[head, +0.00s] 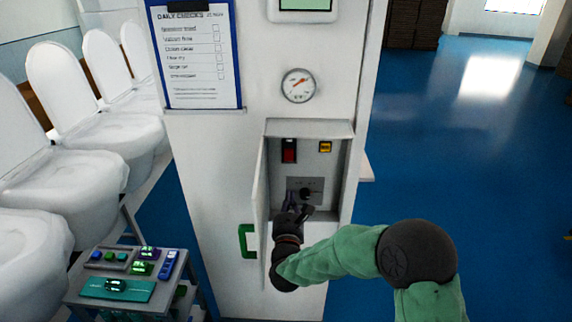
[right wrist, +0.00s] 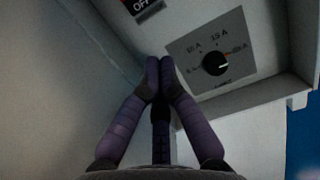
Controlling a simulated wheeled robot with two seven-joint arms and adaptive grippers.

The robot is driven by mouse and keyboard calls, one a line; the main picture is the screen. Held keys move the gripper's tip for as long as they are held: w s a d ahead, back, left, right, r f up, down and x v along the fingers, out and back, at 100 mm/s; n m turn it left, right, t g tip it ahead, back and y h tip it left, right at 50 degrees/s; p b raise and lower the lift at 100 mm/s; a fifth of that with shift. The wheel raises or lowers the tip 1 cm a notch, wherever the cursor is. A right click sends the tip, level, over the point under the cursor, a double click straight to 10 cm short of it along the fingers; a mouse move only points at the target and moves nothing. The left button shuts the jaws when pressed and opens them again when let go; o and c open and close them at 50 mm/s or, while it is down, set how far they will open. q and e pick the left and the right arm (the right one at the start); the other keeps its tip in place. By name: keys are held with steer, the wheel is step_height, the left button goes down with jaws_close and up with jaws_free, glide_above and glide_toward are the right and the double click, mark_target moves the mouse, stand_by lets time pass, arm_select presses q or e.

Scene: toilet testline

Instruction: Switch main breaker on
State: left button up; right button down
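The main breaker appears to be the red and black switch (head: 289,151) at the upper left inside the open cabinet compartment. In the right wrist view its lower part (right wrist: 146,8) shows at the top edge, with red and the word "OFF". My right gripper (head: 300,207) is at the compartment's opening, below the breaker and in front of a grey dial plate (head: 318,184). In the right wrist view the right gripper's fingertips (right wrist: 160,68) meet with nothing visible between them. They lie left of the black knob (right wrist: 216,62). My left gripper is out of view.
The cabinet door (head: 259,200) stands open on the left, with a green handle (head: 247,241). A yellow label or button (head: 325,147) is right of the breaker. A cart (head: 75,290) with small devices and several toilets (head: 60,210) stand left. Blue floor is clear right.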

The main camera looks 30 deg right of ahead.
mark_target(290, 168)
steer(key=p+x, duration=0.2)
steer(key=x, duration=0.8)
steer(key=r, duration=0.2)
steer(key=s+r+p, duration=0.1)
steer(key=shift+s+a, duration=0.1)
steer(key=shift+a, duration=0.3)
steer(key=shift+s+a+r, duration=0.15)
steer(key=shift+r, duration=0.1)
steer(key=shift+s+a+r+g+y+p, duration=0.1)
steer(key=shift+s+r+g+y+p, duration=0.1)
steer(key=shift+g+y+p, duration=0.1)
steer(key=shift+s+a+r+g+y+p, duration=0.15)
steer(key=shift+r+g+y+p, duration=0.25)
steer(key=shift+g, duration=0.2)
